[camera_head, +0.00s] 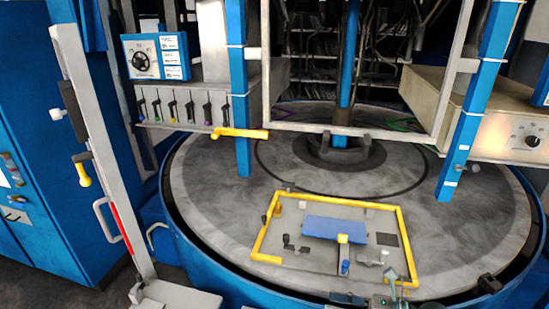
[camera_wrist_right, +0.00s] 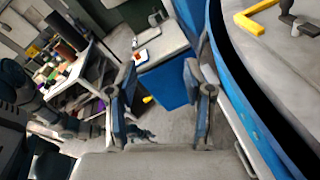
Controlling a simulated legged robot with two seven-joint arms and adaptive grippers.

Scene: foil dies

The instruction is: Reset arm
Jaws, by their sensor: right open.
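My right gripper (camera_wrist_right: 160,92) shows in the right wrist view with its two blue-and-grey fingers wide apart. Nothing is between the fingers; the floor and a blue cabinet (camera_wrist_right: 165,84) show beyond them. The gripper hangs beside the blue rim of the round table (camera_wrist_right: 250,110), which is at the right of that view. The round grey turntable (camera_head: 215,215) there carries a die plate with a yellow frame (camera_head: 405,235) and a blue block (camera_head: 335,229). My left gripper is in neither view.
Blue posts (camera_head: 240,110) and (camera_head: 475,100) stand over the turntable. A grey frame post with a yellow handle (camera_head: 84,175) stands at left. A control box (camera_head: 155,57) hangs above several small tools. A cluttered bench (camera_wrist_right: 75,75) stands at left in the wrist view.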

